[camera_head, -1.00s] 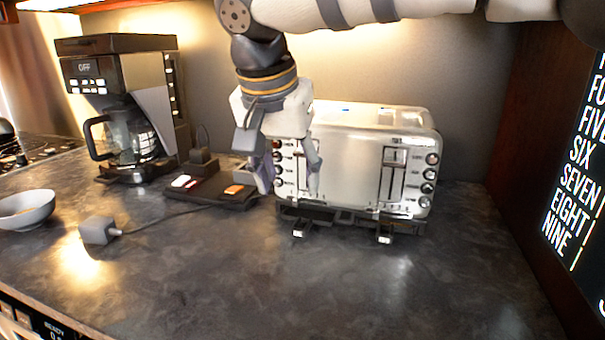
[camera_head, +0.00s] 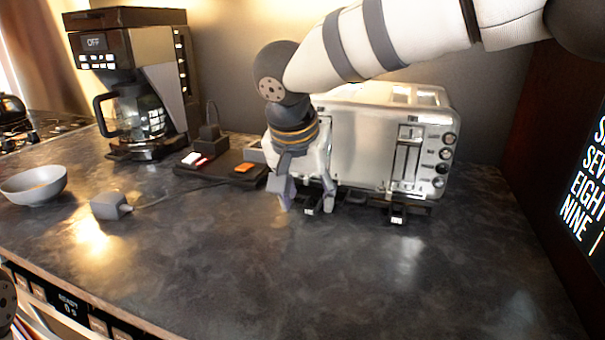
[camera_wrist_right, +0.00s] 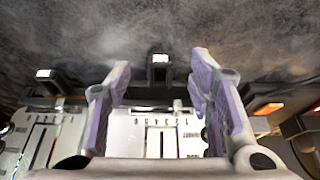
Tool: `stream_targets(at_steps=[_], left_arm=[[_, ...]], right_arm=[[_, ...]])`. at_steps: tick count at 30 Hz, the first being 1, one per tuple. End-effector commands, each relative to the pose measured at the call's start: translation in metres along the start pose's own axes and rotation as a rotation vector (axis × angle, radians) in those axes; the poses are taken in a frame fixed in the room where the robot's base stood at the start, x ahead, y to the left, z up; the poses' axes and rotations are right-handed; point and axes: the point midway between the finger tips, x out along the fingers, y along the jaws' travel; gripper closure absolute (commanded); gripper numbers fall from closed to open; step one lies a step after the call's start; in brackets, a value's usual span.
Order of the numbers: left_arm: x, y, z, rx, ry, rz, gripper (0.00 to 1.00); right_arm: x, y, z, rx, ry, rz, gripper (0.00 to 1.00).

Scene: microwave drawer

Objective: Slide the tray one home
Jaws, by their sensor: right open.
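A steel toaster (camera_head: 365,135) stands on the counter with two dark tray pulls low on its front, each with a bright tab. The left pull (camera_head: 311,211) is partly hidden by my right gripper (camera_head: 306,197); the right pull (camera_head: 397,217) shows clear and sticks out in front. My right gripper points down before the toaster's left half, open and empty. In the right wrist view, my gripper's fingers (camera_wrist_right: 160,80) stand apart on either side of one pull (camera_wrist_right: 158,66), with no visible contact. The other pull (camera_wrist_right: 44,75) shows at left. My left gripper is not seen.
A coffee maker (camera_head: 135,90), a dark block with coloured switches (camera_head: 220,168), a grey plug (camera_head: 110,205) and a bowl (camera_head: 35,185) are left of the toaster. A dark wall panel (camera_head: 545,120) stands at right. The front counter (camera_head: 310,280) is clear.

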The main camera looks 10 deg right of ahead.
Motion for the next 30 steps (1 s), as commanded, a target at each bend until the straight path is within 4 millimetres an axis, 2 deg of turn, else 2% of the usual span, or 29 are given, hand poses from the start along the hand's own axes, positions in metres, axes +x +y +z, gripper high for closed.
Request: stream_targets(at_steps=[3, 6, 14, 17, 21, 30], left_arm=[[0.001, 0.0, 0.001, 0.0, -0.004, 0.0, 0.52], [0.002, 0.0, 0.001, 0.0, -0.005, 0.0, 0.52], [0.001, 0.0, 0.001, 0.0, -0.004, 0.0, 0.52], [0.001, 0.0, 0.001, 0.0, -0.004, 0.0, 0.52], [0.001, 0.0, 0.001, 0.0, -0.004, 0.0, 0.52], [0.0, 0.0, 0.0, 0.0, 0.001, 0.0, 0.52]], right_arm=[[0.013, 0.0, 0.0, 0.0, 0.0, 0.001, 0.52], [0.017, 0.0, 0.0, 0.0, 0.001, 0.001, 0.52], [0.018, 0.0, 0.0, 0.0, 0.001, 0.0, 0.52], [0.018, 0.0, 0.0, 0.0, 0.001, 0.0, 0.7], [0.018, 0.0, 0.0, 0.0, 0.001, 0.0, 1.0], [0.017, 0.001, 0.0, 0.001, 0.001, -0.001, 1.0]])
